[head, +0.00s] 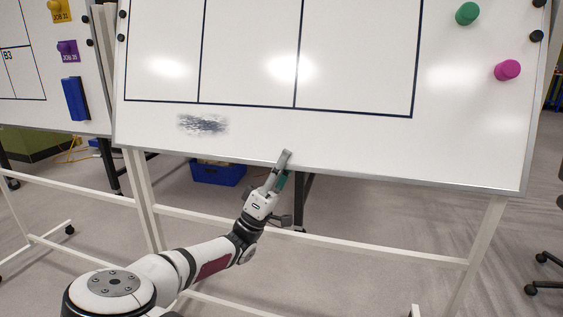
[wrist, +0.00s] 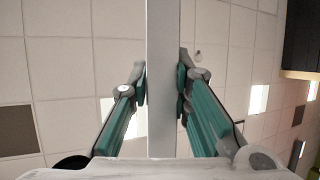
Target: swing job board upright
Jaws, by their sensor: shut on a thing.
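The job board (head: 250,140) is a large white panel with dark grid lines, hung on a white wheeled stand, and fills much of the head view. Ceiling lights reflect in it; I cannot tell its exact tilt. My gripper (head: 283,162) is at the middle of its lower edge, one finger showing in front of the board face. In the wrist view the board shows edge-on as a pale upright strip (wrist: 163,110), with the fingers of my gripper (wrist: 163,84) closed on both sides of it. The finger behind the board is mostly hidden in the head view.
The board carries a dark smudge (head: 203,124), a green magnet (head: 467,13) and a magenta magnet (head: 507,70). A second board (head: 57,98) stands close at left. A blue crate (head: 218,173) sits on the floor behind. The stand's crossbar (head: 390,249) runs low behind my gripper.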

